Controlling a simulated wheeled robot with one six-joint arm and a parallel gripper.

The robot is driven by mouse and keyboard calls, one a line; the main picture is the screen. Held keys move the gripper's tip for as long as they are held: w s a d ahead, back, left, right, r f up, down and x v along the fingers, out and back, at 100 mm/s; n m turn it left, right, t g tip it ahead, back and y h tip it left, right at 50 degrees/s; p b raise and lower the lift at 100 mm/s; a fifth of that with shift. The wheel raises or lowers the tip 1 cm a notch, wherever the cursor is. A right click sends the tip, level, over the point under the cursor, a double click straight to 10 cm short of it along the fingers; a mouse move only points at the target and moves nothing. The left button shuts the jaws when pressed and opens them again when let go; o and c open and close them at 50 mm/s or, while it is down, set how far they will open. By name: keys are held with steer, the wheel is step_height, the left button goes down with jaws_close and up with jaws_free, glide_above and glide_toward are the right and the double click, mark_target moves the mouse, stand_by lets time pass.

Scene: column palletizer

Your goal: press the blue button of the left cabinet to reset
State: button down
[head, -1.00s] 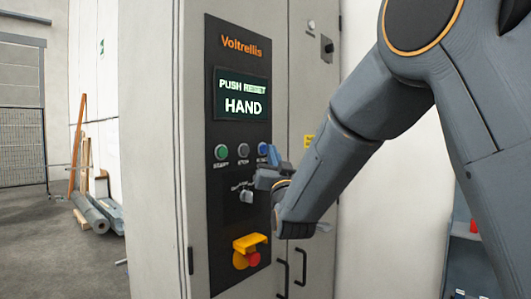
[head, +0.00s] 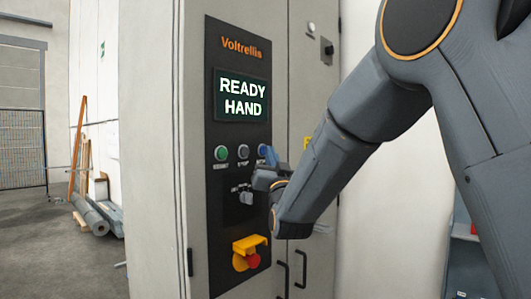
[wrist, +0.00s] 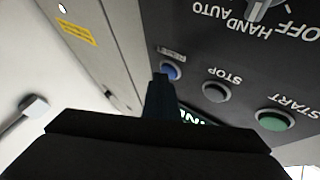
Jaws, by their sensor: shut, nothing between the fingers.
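The left cabinet (head: 155,150) carries a black panel with a screen (head: 241,96) reading "READY HAND". The blue button (head: 262,150) is the rightmost of three in a row on the panel, and my gripper partly covers it. It also shows in the wrist view (wrist: 171,71), upside down, right at the fingertips. My gripper (head: 272,158) is shut and empty, its tips at the blue button. I cannot tell whether they touch it.
A green START button (head: 221,153) and a grey STOP button (head: 243,152) sit left of the blue one. A selector knob (head: 246,197) and a red emergency button under a yellow guard (head: 245,243) are below.

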stand_by(0.4)
steer(key=shift+s+d+b, duration=0.3)
steer(key=shift+s+d, duration=0.15)
steer(key=shift+d, duration=0.1)
steer(key=s+d, duration=0.1)
steer(key=d, duration=0.1)
steer(key=s+d+b, duration=0.1)
steer(key=s+d, duration=0.1)
stand_by(0.6)
stand_by(0.5)
